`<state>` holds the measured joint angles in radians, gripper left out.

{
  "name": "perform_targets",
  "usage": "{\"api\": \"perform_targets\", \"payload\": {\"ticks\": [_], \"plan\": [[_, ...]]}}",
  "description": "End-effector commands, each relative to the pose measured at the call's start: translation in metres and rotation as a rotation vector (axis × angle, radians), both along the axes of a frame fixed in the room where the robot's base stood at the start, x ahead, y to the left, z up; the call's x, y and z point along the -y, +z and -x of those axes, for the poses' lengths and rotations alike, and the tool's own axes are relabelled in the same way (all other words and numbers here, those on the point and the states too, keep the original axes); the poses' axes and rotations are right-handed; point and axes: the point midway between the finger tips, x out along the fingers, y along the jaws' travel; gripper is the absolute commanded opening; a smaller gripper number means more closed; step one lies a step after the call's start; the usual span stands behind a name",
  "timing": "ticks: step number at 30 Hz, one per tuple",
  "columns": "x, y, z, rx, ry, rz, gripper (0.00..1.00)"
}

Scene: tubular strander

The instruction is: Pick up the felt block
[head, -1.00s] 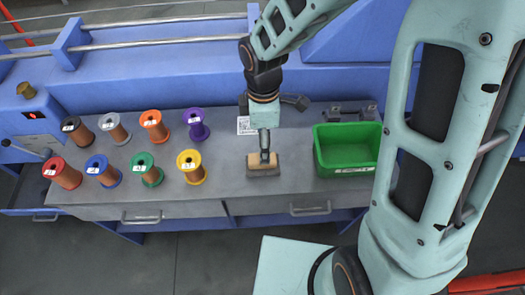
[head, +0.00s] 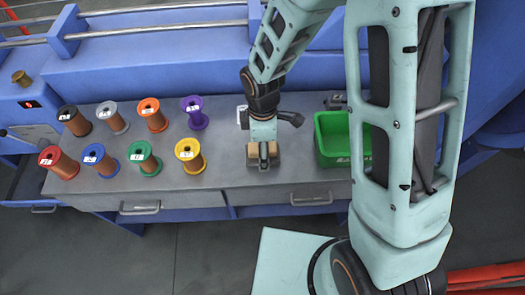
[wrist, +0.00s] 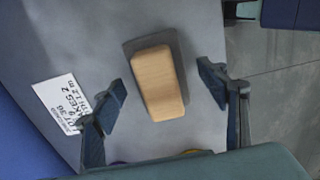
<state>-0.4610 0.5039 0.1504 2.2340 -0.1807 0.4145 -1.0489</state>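The felt block is a pale wooden block (wrist: 158,82) on a dark grey felt base, lying on the grey bench top. It also shows in the head view (head: 252,156), partly hidden behind my gripper. My gripper (head: 263,160) points down over the block. In the wrist view my gripper (wrist: 161,82) is open, with one dark finger on each side of the block and a visible gap on both sides. The fingers do not touch it. How far the fingertips are above the bench is hard to tell.
A green bin (head: 333,142) stands right of the block, partly hidden by my arm. Several spools, such as the yellow one (head: 190,155), stand to the left. A white printed label (wrist: 62,103) lies beside the block. The drawer bench's front edge (head: 215,188) is close.

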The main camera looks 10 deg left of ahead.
Motion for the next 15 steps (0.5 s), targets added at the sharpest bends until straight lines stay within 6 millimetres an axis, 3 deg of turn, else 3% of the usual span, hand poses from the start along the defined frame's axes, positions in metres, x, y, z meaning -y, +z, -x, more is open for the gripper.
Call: {"api": "perform_targets", "payload": {"ticks": [2, 12, 15], "plan": [[0.0000, 0.0002, -0.0001, 0.000, 0.000, 0.000, 0.60], [0.0000, 0.0004, -0.0001, 0.000, 0.000, 0.000, 0.22], [0.0000, 0.0005, -0.0002, 0.000, 0.000, 0.000, 0.17]]}}
